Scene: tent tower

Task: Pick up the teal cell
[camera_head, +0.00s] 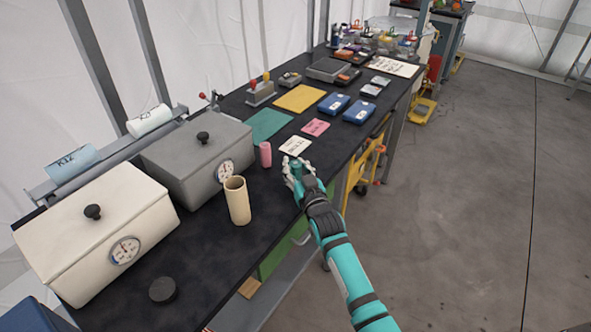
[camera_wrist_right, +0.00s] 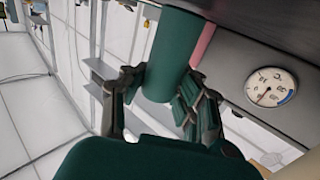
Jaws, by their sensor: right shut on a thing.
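The teal cell (camera_wrist_right: 168,50) is a dark green-teal cylinder that fills the space between the fingers of my right gripper (camera_wrist_right: 158,100) in the right wrist view. The fingers touch it on both sides. In the head view my right gripper (camera_head: 298,172) is at the bench's front edge, and only a small part of the teal cell (camera_head: 297,168) shows between the fingers. I cannot tell whether the cell touches the bench. My left gripper is in neither view.
A pink cylinder (camera_head: 265,154) stands left of the gripper. A tan tube (camera_head: 237,201), a grey box with a gauge (camera_head: 196,155) and a white box (camera_head: 95,235) stand nearer. Cards and blue cases (camera_head: 358,112) lie beyond. The floor right of the bench (camera_head: 470,190) is clear.

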